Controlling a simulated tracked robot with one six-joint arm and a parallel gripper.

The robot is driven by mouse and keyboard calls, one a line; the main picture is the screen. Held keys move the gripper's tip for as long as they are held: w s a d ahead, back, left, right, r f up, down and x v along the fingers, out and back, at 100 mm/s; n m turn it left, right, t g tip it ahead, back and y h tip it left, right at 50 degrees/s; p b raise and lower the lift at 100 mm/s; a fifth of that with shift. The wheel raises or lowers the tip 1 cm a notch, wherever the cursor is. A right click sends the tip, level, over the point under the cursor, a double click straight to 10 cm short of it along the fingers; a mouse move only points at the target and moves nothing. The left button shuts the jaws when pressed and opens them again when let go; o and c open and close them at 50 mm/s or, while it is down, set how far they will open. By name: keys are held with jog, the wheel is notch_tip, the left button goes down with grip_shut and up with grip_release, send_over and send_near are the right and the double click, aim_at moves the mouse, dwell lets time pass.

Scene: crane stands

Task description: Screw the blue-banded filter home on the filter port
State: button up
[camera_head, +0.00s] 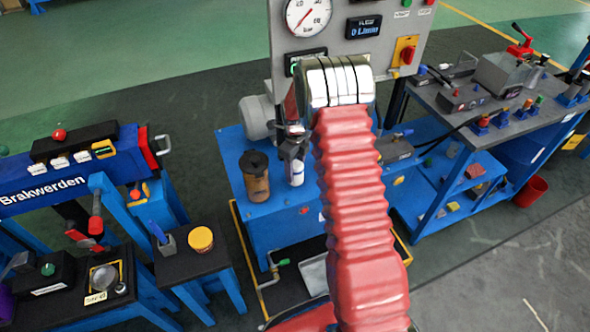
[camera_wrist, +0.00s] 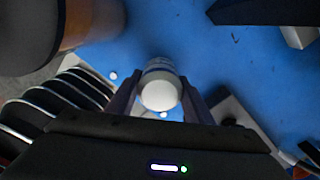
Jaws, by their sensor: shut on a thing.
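A small white filter (camera_head: 297,173) stands upright at the blue bench top, just under my gripper (camera_head: 294,150). In the wrist view the white filter (camera_wrist: 160,92) sits between the two dark fingers of my gripper (camera_wrist: 159,100), with a faint bluish band near its far end. My gripper is shut on it. I cannot make out the filter port; the filter's lower end and whatever is under it are hidden. My red-sleeved arm covers the bench to the right of the filter.
A brown canister with a dark cap (camera_head: 255,180) stands close left of the filter. A grey panel with a gauge (camera_head: 308,14) rises behind. A grey motor (camera_head: 257,117) is at the bench's back left. A small table with a yellow-lidded jar (camera_head: 201,239) stands front left.

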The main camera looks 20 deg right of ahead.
jog(key=shift+m, duration=1)
jog(key=o, duration=1.2)
jog(key=shift+c, duration=0.8)
jog(key=shift+n, duration=0.3)
jog(key=n, duration=0.3)
jog(key=shift+n, duration=0.8)
jog(key=shift+n, duration=0.3)
